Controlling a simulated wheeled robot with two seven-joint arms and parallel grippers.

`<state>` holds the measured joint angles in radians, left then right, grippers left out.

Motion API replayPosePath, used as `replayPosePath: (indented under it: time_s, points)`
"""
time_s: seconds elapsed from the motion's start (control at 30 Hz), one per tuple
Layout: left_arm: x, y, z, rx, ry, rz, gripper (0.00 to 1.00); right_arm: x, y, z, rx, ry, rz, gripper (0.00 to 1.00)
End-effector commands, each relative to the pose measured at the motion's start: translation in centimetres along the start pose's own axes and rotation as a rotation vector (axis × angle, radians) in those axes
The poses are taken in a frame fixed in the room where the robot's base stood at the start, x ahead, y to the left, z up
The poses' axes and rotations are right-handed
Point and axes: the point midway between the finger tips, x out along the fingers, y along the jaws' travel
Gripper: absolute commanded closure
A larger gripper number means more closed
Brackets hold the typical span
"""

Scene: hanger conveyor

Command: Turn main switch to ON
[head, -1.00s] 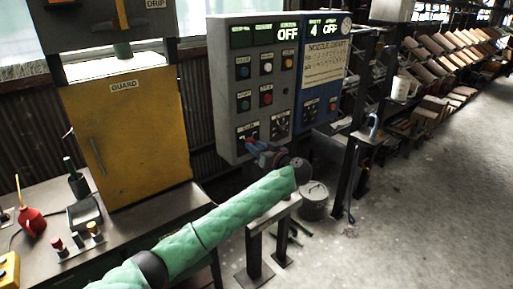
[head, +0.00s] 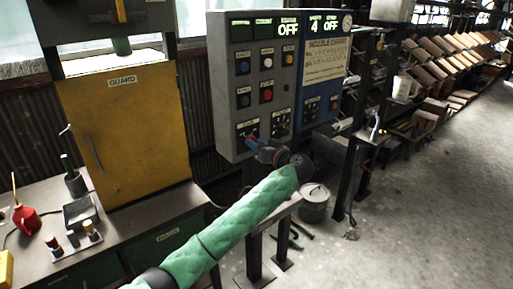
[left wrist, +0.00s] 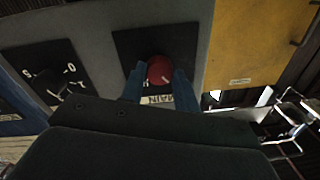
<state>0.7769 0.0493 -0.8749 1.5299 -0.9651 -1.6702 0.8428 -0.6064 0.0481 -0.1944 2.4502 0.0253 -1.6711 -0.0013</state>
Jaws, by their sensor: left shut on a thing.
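The main switch is a round red knob (left wrist: 160,70) on a black plate (left wrist: 190,45) marked MAIN in the left wrist view. A small pale mark shows on the knob; its exact setting is hard to read. My left gripper (left wrist: 158,86) has its two blue fingers on either side of the knob, shut on it. In the head view my left gripper (head: 256,147) is at the lower left of the grey control panel (head: 222,95) and hides part of the switch. A display (head: 288,29) on the panel reads OFF. My right gripper is out of view.
A blue panel (head: 318,75) with a nozzle chart and a display (head: 322,25) reading 4 OFF adjoins on the right. A second dial (left wrist: 62,85) is left of the knob in the wrist view. The yellow guard door (head: 130,140) stands left. Floor (head: 430,200) is open at right.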

Motion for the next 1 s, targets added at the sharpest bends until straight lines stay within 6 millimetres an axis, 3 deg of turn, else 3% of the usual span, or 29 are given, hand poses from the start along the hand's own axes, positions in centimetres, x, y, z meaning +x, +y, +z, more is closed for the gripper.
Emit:
replayPosePath:
  time_s: [0.6,0.73,1.0]
  points:
    - [0.0,0.1,0.3,0.206,0.008,-0.001,0.92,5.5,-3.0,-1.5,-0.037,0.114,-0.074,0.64]
    - [-0.1,0.0,0.1,0.314,0.014,-0.001,0.92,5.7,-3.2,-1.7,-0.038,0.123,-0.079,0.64]
    - [-0.1,-0.1,-0.1,0.572,0.029,-0.004,0.92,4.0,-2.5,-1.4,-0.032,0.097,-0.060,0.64]
